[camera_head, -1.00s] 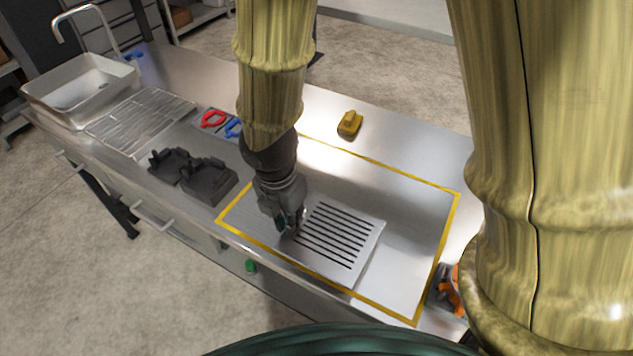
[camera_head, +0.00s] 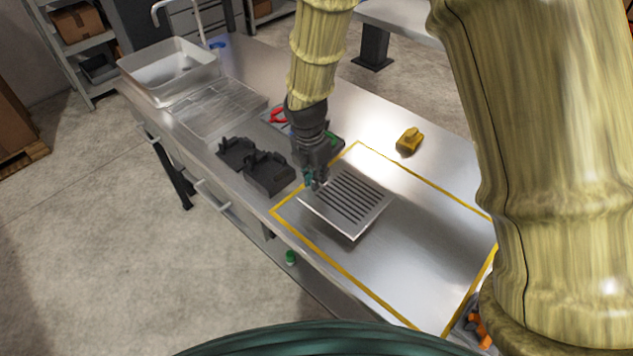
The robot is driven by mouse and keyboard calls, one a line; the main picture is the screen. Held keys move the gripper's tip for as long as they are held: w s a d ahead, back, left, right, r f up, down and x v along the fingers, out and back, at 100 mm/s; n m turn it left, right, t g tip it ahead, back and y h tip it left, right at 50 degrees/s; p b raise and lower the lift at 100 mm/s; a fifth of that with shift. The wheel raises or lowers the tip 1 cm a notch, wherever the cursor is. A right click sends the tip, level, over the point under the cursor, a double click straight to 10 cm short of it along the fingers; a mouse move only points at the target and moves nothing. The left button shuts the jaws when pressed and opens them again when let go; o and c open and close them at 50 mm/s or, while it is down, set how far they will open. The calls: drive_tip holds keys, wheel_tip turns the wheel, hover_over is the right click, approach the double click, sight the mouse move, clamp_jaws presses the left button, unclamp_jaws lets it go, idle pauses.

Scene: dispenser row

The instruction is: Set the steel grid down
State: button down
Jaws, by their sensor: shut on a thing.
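The steel grid (camera_head: 347,205) is a square slotted plate with dark slots. It is over the near-left part of the yellow-outlined area (camera_head: 385,299) on the steel bench, with its left corner close to the yellow line. A dark shadow shows under its near edge; I cannot tell whether it touches the bench. My gripper (camera_head: 315,184) is shut on the grid's far-left edge, pointing down. The fingertips are small and partly hidden against the plate.
A yellow object (camera_head: 409,140) sits behind the outline. Orange items (camera_head: 481,330) lie at the right. The outlined area's right part is clear.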

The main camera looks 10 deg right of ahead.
drive_tip(key=shift+s+f, duration=0.15)
drive_tip(key=shift+f, duration=0.1)
drive_tip(key=shift+f+p, duration=0.75)
drive_tip(key=shift+f, duration=0.65)
drive_tip(key=shift+f, duration=0.15)
drive_tip(key=c, duration=1.5)
unclamp_jaws()
drive_tip(key=shift+s+a+r+b, duration=0.15)
drive_tip(key=shift+r+b, duration=0.3)
drive_tip(key=shift+r, duration=1.6)
drive_tip(key=shift+a+r+b, duration=0.2)
drive_tip(key=shift+r+b, duration=0.2)
drive_tip(key=shift+r, duration=1.6)
drive_tip(key=shift+s+a+r+b, duration=0.15)
drive_tip(key=shift+r+b, duration=0.3)
drive_tip(key=shift+r, duration=1.6)
drive_tip(key=shift+w, duration=0.1)
